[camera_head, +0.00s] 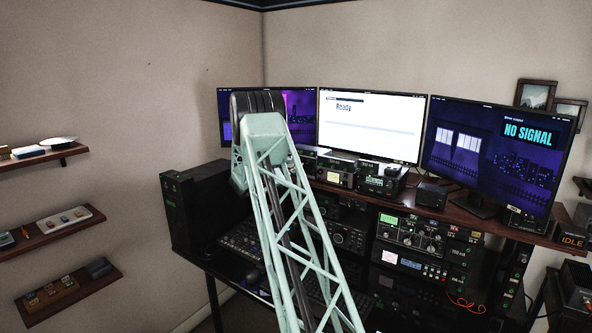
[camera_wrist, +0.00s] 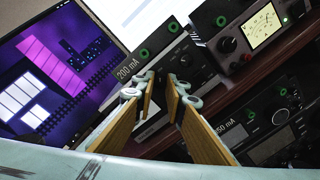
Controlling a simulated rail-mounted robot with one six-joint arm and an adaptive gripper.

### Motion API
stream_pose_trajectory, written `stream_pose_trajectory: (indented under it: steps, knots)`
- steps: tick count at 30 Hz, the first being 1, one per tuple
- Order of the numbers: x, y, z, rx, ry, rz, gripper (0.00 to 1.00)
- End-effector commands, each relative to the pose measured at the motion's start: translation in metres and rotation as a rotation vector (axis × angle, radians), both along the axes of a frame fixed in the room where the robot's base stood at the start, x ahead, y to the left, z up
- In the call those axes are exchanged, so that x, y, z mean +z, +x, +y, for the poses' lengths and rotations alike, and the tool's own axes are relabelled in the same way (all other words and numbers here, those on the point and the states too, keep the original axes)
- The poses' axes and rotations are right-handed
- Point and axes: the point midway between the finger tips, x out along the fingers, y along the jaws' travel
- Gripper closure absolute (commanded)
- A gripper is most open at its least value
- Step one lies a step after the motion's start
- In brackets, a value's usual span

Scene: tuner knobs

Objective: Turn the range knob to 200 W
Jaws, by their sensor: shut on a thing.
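My gripper (camera_wrist: 162,85) shows in the wrist view, its two wood-faced fingers reaching toward a dark unit (camera_wrist: 190,62) below the monitors. The fingers are closed in on a small part at the unit's front, which I take to be the range knob. The knob is mostly hidden between the fingertips, and its pointer and scale cannot be read. In the head view my own arm covers the gripper and this spot. The white monitor (camera_head: 368,124) reads "Ready".
A meter unit with a lit yellow dial (camera_wrist: 262,25) stands close to the right of the fingers. A "200 mA" label (camera_wrist: 128,68) is just left of them. A lower radio unit (camera_wrist: 275,130) sits below the shelf edge. The left monitor (camera_wrist: 55,70) is near.

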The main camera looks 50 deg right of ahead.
Motion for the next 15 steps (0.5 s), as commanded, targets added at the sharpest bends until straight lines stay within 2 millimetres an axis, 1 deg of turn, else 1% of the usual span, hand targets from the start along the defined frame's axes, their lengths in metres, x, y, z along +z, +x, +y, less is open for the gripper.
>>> stream_pose_trajectory:
  steps: [1, 15]
  knots:
    - [-0.0025, 0.0001, 0.0003, 0.0, 0.001, -0.011, 0.99]
    - [-0.0006, 0.0003, 0.0002, 0.001, 0.003, -0.056, 0.99]
